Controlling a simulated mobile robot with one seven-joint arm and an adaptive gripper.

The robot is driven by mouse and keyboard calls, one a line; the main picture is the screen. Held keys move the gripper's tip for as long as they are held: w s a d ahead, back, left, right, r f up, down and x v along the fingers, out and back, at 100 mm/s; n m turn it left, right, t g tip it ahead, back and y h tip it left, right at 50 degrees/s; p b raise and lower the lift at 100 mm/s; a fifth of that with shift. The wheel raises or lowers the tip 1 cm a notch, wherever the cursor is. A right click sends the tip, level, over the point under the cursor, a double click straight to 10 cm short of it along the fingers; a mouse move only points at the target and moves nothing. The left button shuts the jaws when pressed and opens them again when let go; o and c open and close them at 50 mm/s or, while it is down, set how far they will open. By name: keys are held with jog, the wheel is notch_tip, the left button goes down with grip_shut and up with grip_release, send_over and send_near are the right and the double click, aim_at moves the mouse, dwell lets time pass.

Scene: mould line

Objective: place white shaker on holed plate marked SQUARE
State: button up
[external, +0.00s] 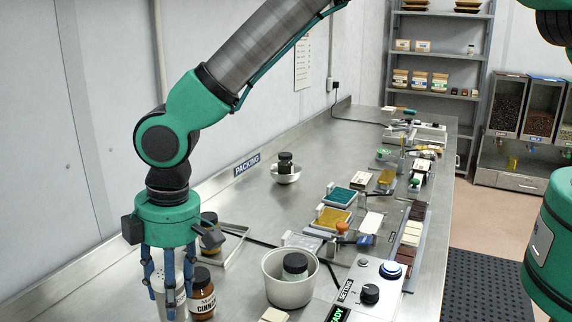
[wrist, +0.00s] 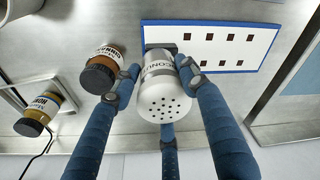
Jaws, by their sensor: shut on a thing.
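The white shaker (wrist: 166,98) has a perforated round cap and a partly readable dark label. My gripper (wrist: 158,70) is shut on the shaker, with blue fingers on both sides of it. In the external view my gripper (external: 168,300) points down at the lower left, with the shaker (external: 181,284) partly hidden between its fingers. The white holed plate (wrist: 258,52), blue-edged with square holes, lies at the upper right of the wrist view. The shaker overlaps the plate's left end in that view; I cannot tell whether they touch.
A cinnamon jar (wrist: 102,72) stands close left of my gripper, with another dark-lidded jar (wrist: 36,120) beyond it. A white pot (external: 290,284) holding a dark-lidded jar stands to the right in the external view. A framed blue panel (wrist: 297,95) lies right of the plate.

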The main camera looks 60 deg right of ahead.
jog(key=shift+w+a, duration=0.15)
jog(key=shift+w, duration=0.1)
jog(key=shift+f+p, duration=0.5)
jog(key=shift+f, duration=1.25)
jog(key=o, duration=1.3)
jog(key=shift+f, duration=0.1)
jog(key=shift+s+d+r+b, duration=0.2)
jog(key=shift+r+b, duration=0.15)
jog(key=shift+r, duration=1.7)
jog(key=shift+s+d+r+b, duration=0.2)
jog(key=shift+r+b, duration=0.15)
jog(key=shift+r, duration=1.65)
jog(key=shift+s+d+r+b, duration=0.2)
jog(key=shift+r+b, duration=0.15)
jog(key=shift+r, duration=1.7)
